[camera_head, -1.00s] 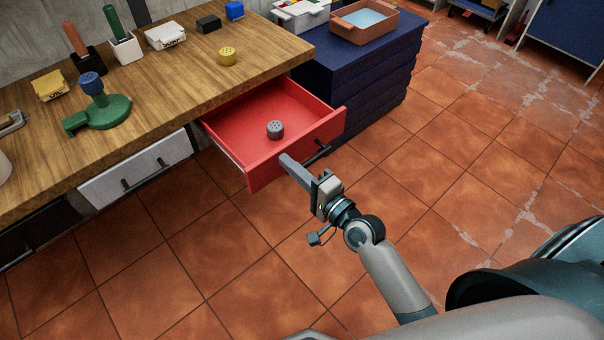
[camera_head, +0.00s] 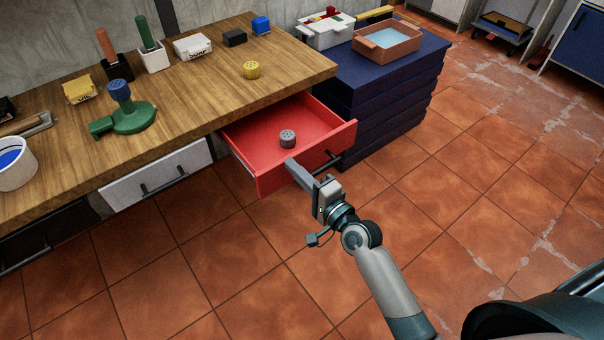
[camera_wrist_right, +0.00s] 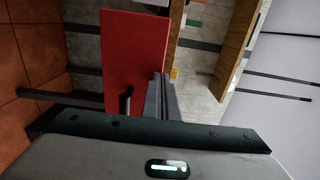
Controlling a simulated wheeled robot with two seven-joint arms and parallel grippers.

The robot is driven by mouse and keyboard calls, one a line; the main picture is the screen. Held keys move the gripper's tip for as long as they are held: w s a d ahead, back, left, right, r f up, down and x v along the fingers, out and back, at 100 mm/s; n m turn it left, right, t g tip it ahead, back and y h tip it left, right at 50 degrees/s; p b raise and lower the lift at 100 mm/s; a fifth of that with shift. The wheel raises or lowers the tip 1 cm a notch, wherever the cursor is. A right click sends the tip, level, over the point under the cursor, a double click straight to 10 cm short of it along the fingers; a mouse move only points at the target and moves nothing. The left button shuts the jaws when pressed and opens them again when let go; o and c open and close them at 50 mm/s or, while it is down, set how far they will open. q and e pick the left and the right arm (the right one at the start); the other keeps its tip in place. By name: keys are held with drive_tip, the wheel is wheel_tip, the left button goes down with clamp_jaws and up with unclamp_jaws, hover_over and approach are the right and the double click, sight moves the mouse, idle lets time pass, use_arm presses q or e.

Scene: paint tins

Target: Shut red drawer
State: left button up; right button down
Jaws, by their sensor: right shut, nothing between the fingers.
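The red drawer (camera_head: 305,155) stands partly pulled out from under the wooden workbench. A grey round piece with holes in its top (camera_head: 287,139) sits inside it. A dark bar handle (camera_head: 330,160) is on its front. My right gripper (camera_head: 291,166) is shut and empty, its fingertips at the drawer front, left of the handle; they appear to touch it. In the right wrist view the shut fingers (camera_wrist_right: 160,90) lie along the edge of the red front (camera_wrist_right: 132,60), with the handle (camera_wrist_right: 126,100) beside them. My left gripper is not in view.
A white drawer (camera_head: 155,175) is shut on the left. A dark blue cabinet (camera_head: 390,85) stands just right of the red drawer. The tiled floor (camera_head: 470,190) is clear.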

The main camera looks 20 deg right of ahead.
drive_tip(key=x, duration=0.8)
drive_tip(key=shift+w, duration=0.1)
hover_over(264, 154)
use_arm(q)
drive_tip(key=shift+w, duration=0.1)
use_arm(e)
drive_tip(key=shift+w, duration=0.15)
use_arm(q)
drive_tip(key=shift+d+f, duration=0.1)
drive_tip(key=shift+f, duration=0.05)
